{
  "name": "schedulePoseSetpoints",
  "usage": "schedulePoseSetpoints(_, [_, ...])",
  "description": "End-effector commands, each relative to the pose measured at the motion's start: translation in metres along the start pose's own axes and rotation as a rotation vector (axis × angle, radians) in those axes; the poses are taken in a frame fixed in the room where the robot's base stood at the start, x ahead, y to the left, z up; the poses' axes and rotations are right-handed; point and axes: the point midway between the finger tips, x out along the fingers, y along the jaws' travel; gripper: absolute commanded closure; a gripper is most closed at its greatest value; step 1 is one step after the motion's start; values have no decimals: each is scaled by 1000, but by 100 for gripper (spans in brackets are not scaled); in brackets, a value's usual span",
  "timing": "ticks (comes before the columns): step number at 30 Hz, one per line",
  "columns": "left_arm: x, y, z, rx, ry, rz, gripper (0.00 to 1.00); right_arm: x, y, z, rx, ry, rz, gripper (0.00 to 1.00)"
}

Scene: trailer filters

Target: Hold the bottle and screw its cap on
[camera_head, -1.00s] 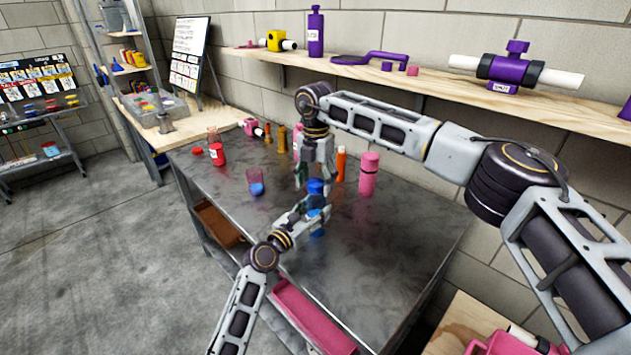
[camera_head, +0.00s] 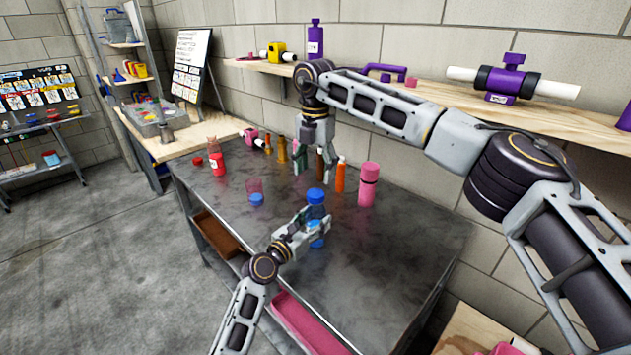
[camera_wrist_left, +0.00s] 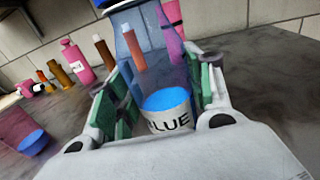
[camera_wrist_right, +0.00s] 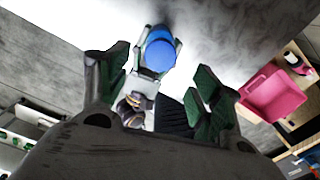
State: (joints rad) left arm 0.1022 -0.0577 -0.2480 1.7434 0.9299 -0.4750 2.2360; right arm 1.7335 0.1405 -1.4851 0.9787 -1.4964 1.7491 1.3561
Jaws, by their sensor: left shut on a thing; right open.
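The clear bottle (camera_head: 317,241) with blue contents stands upright on the grey metal table. Its label reads partly "LUE" in the left wrist view (camera_wrist_left: 168,112). A blue cap (camera_head: 316,196) sits on the bottle's top; I cannot tell how tight it is. The cap also shows in the right wrist view (camera_wrist_right: 158,52). My left gripper (camera_head: 317,224) is shut around the bottle's body from the side. My right gripper (camera_head: 313,165) is open and empty, pointing down above the cap and apart from it.
A clear cup (camera_head: 256,194) with blue in it stands left of the bottle. A wall shelf (camera_head: 430,92) runs above the table. The front right tabletop is clear.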

Motion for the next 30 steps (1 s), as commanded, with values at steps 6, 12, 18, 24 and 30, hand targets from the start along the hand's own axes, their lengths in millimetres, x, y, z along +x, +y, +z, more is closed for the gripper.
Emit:
schedulePoseSetpoints(6, [0, 0, 0, 0, 0, 0, 100, -30, 0, 0, 0, -2, 1, 35])
schedulePoseSetpoints(12, [0, 0, 0, 0, 0, 0, 100, -44, 0, 0, 0, -1, 0, 35])
schedulePoseSetpoints(18, [0, 0, 0, 0, 0, 0, 100, -46, 0, 0, 0, 0, 0, 35])
schedulePoseSetpoints(24, [0, 0, 0, 0, 0, 0, 43, -46, 0, 0, 0, 0, 0, 35])
schedulePoseSetpoints(30, [0, 0, 0, 0, 0, 0, 23, -46, 0, 0, 0, 0, 0, 35])
